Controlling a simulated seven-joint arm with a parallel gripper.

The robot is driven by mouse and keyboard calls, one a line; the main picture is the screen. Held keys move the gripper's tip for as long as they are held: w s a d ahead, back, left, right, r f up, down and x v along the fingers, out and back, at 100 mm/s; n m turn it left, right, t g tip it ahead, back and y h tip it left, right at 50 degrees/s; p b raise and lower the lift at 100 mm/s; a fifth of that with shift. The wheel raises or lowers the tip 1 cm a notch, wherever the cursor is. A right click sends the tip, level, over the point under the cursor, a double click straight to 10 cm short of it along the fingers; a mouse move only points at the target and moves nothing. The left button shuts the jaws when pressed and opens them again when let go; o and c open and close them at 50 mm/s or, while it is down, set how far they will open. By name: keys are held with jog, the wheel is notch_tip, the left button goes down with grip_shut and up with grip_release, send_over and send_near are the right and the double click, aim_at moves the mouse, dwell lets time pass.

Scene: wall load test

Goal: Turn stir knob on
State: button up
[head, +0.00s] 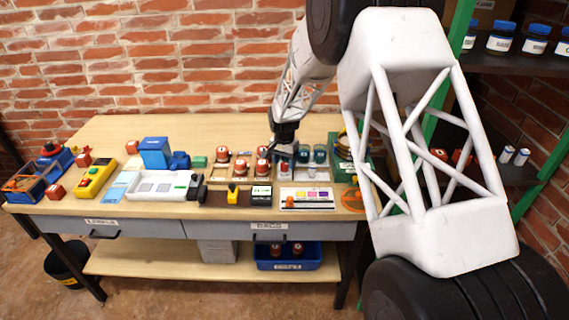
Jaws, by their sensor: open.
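No part that I can make out is clearly a stir knob; the knobs and labels on the bench are too small to read. My gripper (283,149) is dark and small in the view, pointing down over the right-middle of the bench, by the back row of small jars. It is open, and I see nothing held in it. Its fingertips are hard to make out.
The wooden bench (110,132) is bare along its back left. My arm hides much of the right side. A shelf (512,62) stands at right.

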aim_at(284, 164)
notch_tip(284, 164, up, 6)
jog(key=shift+r, duration=0.4)
jog(key=shift+r, duration=0.1)
jog(key=shift+s+d+r, duration=0.1)
jog(key=shift+r, duration=0.1)
jog(key=s+d+r+n, duration=0.1)
jog(key=s+d+r, duration=0.3)
jog(key=s+r, duration=0.3)
jog(key=s+d+r+n+t, duration=0.1)
jog(key=s+d+r, duration=0.35)
jog(key=s, duration=0.45)
jog(key=s+d+r+n, duration=0.1)
jog(key=s+d+r, duration=0.3)
jog(key=s+r, duration=0.35)
jog(key=s+d+n, duration=0.1)
jog(key=s+d, duration=0.2)
jog(key=s, duration=1.2)
jog(key=s+d+n+t, duration=0.1)
jog(key=s+d, duration=0.2)
jog(key=s, duration=1.2)
jog(key=shift+d+r+t, duration=0.15)
jog(key=shift+r+t, duration=0.15)
jog(key=shift+r, duration=0.1)
